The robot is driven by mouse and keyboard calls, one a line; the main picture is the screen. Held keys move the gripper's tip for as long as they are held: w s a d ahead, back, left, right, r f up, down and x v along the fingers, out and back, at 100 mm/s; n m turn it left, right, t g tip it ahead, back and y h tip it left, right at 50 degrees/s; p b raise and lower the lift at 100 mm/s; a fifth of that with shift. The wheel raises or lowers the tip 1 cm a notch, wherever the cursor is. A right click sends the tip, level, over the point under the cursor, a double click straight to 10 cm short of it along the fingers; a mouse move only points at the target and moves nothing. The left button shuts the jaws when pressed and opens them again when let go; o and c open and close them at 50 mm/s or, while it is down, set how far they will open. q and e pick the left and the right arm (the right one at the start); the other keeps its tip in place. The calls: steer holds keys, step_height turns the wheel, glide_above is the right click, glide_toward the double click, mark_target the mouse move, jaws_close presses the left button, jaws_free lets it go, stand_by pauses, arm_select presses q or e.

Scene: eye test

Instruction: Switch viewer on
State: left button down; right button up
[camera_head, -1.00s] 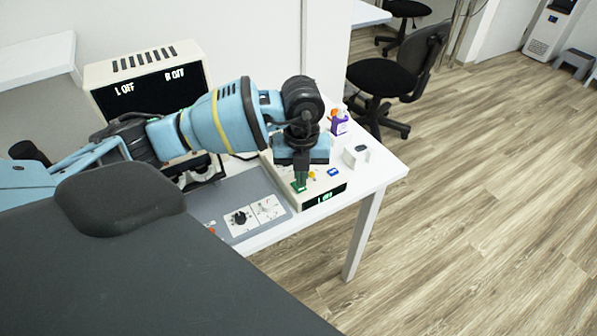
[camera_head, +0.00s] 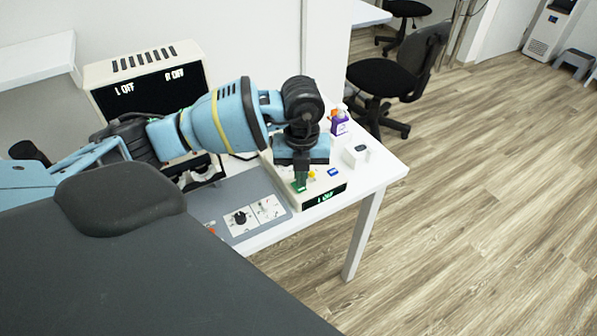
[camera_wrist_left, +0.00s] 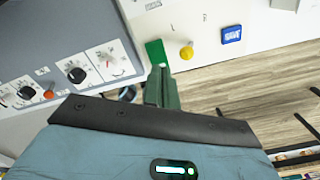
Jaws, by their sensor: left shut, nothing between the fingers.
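The cream viewer box (camera_head: 200,44) stands at the back of the table, with white "L OFF" and "R OFF" readings on its black screen (camera_head: 155,92). A cream control box (camera_head: 331,176) with a small green-lit display (camera_head: 325,197) sits at the table's right part. On its top are a green button (camera_head: 298,187), a yellow knob (camera_head: 312,174) and a blue button (camera_head: 333,171). The green button (camera_wrist_left: 155,52) also shows in the wrist view. My left gripper (camera_head: 301,181) is shut and empty, its tips at the green button; I cannot tell whether they touch. My right gripper is not in view.
A grey panel with dials (camera_head: 240,217) lies left of the control box. A black chair (camera_head: 385,78) is beyond the table.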

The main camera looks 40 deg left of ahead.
arm_select(q)
steer(key=shift+f, duration=0.2)
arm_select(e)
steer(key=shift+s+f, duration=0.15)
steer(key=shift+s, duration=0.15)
arm_select(q)
steer(key=shift+f, duration=0.2)
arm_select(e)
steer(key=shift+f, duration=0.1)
arm_select(q)
steer(key=shift+f, duration=0.4)
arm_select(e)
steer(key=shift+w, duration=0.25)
